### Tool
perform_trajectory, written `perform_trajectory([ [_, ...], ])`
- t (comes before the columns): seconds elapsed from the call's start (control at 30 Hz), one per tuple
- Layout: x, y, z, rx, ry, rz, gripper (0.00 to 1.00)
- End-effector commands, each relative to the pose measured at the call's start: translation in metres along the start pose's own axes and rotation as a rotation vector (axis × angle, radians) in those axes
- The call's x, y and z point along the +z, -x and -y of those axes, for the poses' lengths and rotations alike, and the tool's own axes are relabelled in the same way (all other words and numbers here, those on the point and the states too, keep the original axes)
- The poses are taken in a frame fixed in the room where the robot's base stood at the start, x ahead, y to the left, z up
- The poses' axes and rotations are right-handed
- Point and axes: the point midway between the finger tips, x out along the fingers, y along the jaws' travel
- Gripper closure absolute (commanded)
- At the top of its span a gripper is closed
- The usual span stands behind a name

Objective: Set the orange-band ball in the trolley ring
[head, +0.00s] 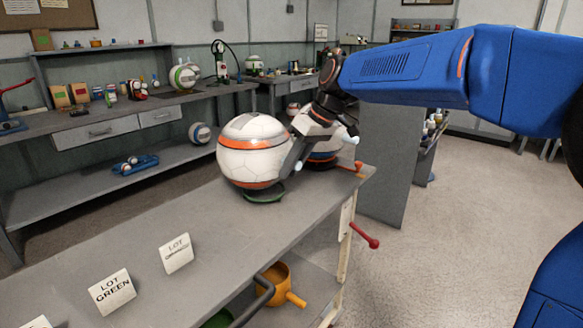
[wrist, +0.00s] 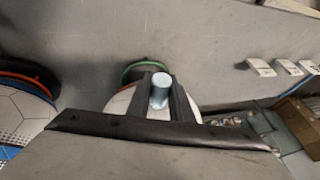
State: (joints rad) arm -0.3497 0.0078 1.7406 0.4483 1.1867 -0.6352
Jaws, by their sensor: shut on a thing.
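The orange-band ball (head: 245,160), white with orange bands and a grey top patch, is at the far end of the trolley top (head: 215,235). My gripper (head: 290,150) is shut on its right side. In the wrist view my gripper's fingers (wrist: 160,98) are in front of the white ball (wrist: 118,103), most of it hidden behind them and the gripper body. A green ring (head: 265,196) shows just under the ball; it also appears past the fingers in the wrist view (wrist: 131,73). I cannot tell whether the ball touches it.
Another ball (head: 322,157) stands close behind my gripper; in the wrist view it is at the left edge (wrist: 22,112). Cards, including LOT GREEN (head: 112,291), stand on the near trolley top. A red handle (head: 366,236) juts from the trolley's end. Workbenches (head: 110,122) line the back.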

Motion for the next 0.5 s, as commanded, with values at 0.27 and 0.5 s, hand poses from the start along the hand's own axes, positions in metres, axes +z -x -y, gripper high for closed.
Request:
perform_trajectory([
  [0.27,0.0021,-0.0047,-0.0011,0.0,0.0,0.0,1.0],
  [0.5,0.0024,-0.0055,-0.0014,0.0,0.0,0.0,0.62],
])
